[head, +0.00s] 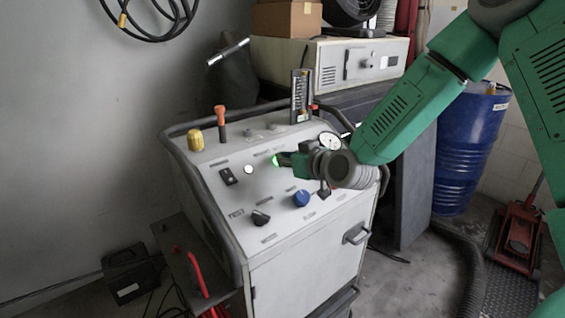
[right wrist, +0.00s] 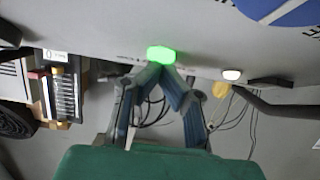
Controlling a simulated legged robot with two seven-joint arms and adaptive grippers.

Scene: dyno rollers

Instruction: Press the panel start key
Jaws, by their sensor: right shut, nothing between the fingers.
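The control panel (head: 230,195) is the sloped white top of a wheeled cabinet. A green-lit key (head: 275,160) glows on it, partly hidden by my right gripper (head: 283,159). The lit key also shows in the right wrist view (right wrist: 161,53), right at the tips of my right gripper (right wrist: 162,68). The fingers are shut and empty. The fingertips are at or very near the key; I cannot tell whether they touch it. A round white lit button (head: 249,169) sits to the left of the key. My left gripper is not in view.
Around the key are a blue knob (head: 301,198), a black rocker switch (head: 228,175), a black knob (head: 260,217), a yellow knob (head: 195,140), an orange-topped lever (head: 220,122) and a gauge (head: 329,141). A dark rail borders the panel. A blue drum (head: 468,150) stands at right.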

